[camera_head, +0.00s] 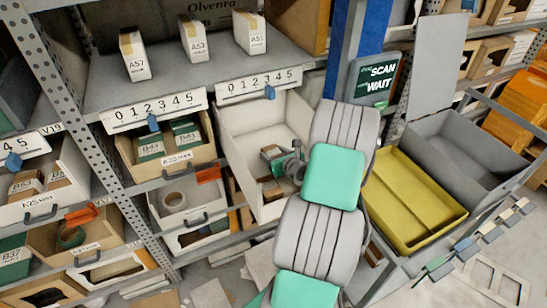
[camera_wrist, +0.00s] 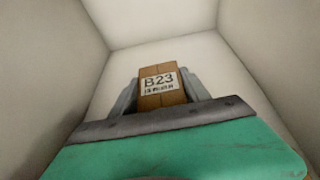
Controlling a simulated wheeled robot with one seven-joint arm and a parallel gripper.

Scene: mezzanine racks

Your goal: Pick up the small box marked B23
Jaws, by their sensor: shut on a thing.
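The small brown box marked B23 (camera_wrist: 158,88) shows in the wrist view, its white label facing the camera. My gripper (camera_wrist: 157,93) is shut on it, with one grey finger on each side. White bin walls surround the box and fingers in that view. In the head view my gripper (camera_head: 283,160) is inside the white open bin (camera_head: 240,122) in the middle of the rack. A small box shows there at the fingers, but its label cannot be read. My arm hides the bin's right part.
Another small brown box (camera_head: 270,190) lies lower in the white bin. A bin with boxes B41 and B43 (camera_head: 168,140) stands to its left. A yellow tray (camera_head: 410,205) and a grey tray (camera_head: 460,150) are right of my arm. White boxes (camera_head: 193,38) stand on the shelf above.

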